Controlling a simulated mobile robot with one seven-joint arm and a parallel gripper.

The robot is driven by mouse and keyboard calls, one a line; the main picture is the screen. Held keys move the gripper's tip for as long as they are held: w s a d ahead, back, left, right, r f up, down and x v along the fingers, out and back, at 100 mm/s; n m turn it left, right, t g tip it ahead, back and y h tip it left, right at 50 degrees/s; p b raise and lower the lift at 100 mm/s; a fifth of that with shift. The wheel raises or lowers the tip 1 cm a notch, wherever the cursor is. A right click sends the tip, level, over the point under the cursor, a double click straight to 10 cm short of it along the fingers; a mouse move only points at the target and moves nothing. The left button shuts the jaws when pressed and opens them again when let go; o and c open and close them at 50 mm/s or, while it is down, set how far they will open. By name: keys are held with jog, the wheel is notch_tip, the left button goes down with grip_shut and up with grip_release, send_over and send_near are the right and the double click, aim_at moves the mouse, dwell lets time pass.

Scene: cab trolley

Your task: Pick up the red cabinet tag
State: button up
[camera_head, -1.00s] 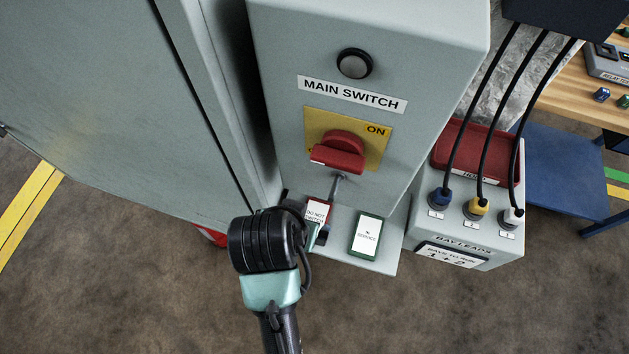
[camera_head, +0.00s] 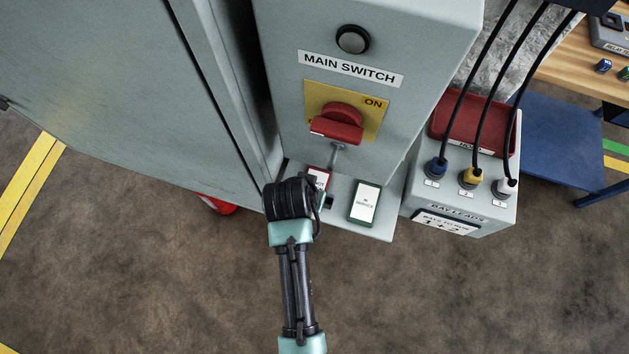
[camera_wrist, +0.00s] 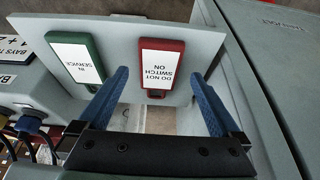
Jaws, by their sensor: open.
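The red cabinet tag (camera_wrist: 162,63) has a white label reading "DO NOT SWITCH ON". It lies on the grey shelf below the main switch, beside the green "IN SERVICE" tag (camera_wrist: 76,60). In the head view the red tag (camera_head: 320,176) is partly hidden by my arm's wrist. My gripper (camera_wrist: 160,85) is open and empty in the wrist view. Its two blue fingers point toward the shelf, one on each side of the red tag's lower end, with the tag showing between and beyond them. I cannot tell how far above the shelf the fingertips are.
The red main switch handle (camera_head: 337,124) stands out above the shelf (camera_head: 376,232). To the right is a grey lead box (camera_head: 463,210) with several plugged cables and a red tray (camera_head: 476,125). A large cabinet (camera_head: 100,90) stands to the left.

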jog(key=shift+x, duration=1.45)
jog(key=shift+d, duration=0.1)
jog(key=c, duration=1.3)
